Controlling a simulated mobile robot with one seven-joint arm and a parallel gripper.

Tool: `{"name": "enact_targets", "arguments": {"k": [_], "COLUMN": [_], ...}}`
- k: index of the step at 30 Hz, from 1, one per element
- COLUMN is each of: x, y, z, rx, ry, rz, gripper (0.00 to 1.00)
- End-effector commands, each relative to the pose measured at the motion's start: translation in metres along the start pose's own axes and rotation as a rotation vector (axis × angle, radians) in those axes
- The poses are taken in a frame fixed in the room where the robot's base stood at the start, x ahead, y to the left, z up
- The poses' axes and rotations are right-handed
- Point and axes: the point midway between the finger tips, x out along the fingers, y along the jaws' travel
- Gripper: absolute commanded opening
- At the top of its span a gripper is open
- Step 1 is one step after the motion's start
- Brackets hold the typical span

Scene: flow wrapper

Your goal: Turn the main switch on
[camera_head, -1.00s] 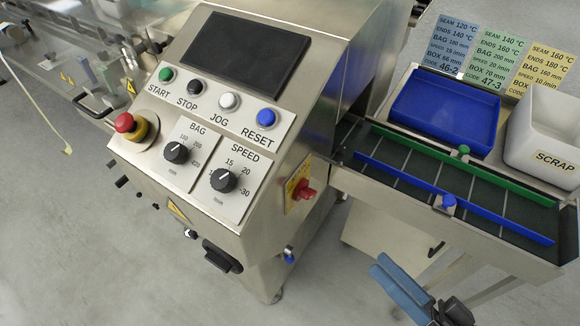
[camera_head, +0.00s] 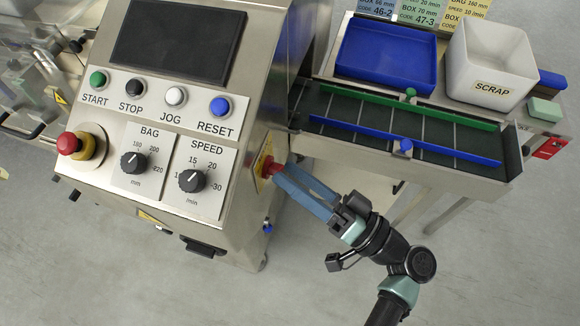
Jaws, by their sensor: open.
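The main switch is a red rotary knob (camera_head: 272,168) on a yellow plate (camera_head: 262,160), on the right side face of the machine's control cabinet. My gripper (camera_head: 282,176) reaches in from the lower right. Its long blue fingers are open, with their tips at the red knob. The fingers seem to lie around or beside the knob; I cannot tell whether they touch it. The fingers partly hide the knob, and its exact turn position cannot be read.
The sloped control panel holds START, STOP, JOG and RESET buttons, an emergency stop (camera_head: 75,145), and BAG and SPEED dials (camera_head: 192,180). A conveyor (camera_head: 465,139) with a blue guide rail (camera_head: 350,127) runs above my gripper. A blue tray (camera_head: 388,85) and a SCRAP bin (camera_head: 490,92) stand behind it. Floor below is clear.

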Motion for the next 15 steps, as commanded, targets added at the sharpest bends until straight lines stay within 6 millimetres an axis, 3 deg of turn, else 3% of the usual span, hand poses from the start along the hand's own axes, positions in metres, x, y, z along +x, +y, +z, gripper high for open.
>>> {"name": "enact_targets", "arguments": {"k": [4, 12, 15], "x": [0.0098, 0.0112, 0.0111], "y": [-0.0003, 0.0003, 0.0003], "z": [0.0001, 0.0002, 0.0002], "rx": [0.0, 0.0, 0.0], "ry": [-0.001, 0.0, 0.0], "rz": [0.0, 0.001, 0.001], "gripper": [0.8, 0.8, 0.66]}}
